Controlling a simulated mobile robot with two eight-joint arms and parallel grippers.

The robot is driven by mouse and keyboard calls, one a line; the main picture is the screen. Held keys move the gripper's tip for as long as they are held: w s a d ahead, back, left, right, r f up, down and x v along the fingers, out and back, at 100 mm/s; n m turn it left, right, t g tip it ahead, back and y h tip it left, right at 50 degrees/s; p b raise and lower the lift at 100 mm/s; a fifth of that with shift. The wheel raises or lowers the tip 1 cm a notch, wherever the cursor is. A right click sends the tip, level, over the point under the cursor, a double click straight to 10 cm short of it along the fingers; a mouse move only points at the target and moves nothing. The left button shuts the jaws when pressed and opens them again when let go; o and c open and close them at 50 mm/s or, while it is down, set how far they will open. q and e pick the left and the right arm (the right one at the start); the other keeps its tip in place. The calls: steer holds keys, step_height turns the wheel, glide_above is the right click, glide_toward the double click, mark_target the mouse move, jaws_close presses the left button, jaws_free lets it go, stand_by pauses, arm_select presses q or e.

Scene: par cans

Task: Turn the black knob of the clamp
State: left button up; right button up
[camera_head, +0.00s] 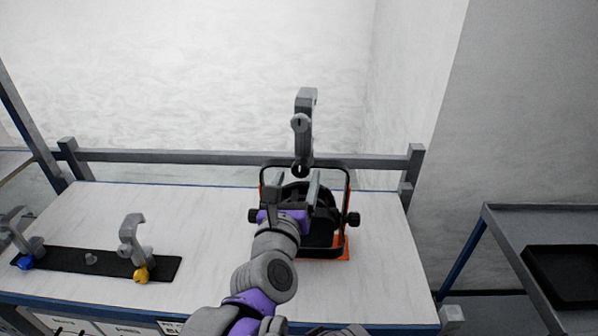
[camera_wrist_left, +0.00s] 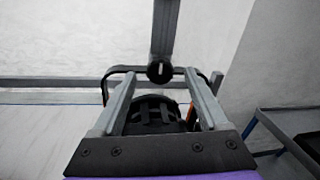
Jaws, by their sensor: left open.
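The grey clamp (camera_head: 305,115) stands upright above the black and orange par can (camera_head: 333,236) at the right part of the table. Its black knob (camera_head: 300,170) is at the clamp's lower end, near the top bar of the can's black yoke. In the left wrist view the black knob (camera_wrist_left: 160,71) shows a pale line on its face and sits between the finger ends in the picture. My left gripper (camera_head: 295,184) is open in front of the can, with its fingers pointing toward the knob. I see no contact. My right gripper is not in view.
A black strip (camera_head: 60,261) at the table's left carries other grey clamps, one with a yellow knob (camera_head: 141,275) and one with a blue knob (camera_head: 25,262). A grey rail (camera_head: 200,156) runs behind the table. A cart with a black tray (camera_head: 565,275) stands right.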

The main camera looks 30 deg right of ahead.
mark_target(301, 167)
arm_select(q)
steer(key=shift+x, duration=1.4)
steer(key=shift+c, duration=0.3)
jaws_close()
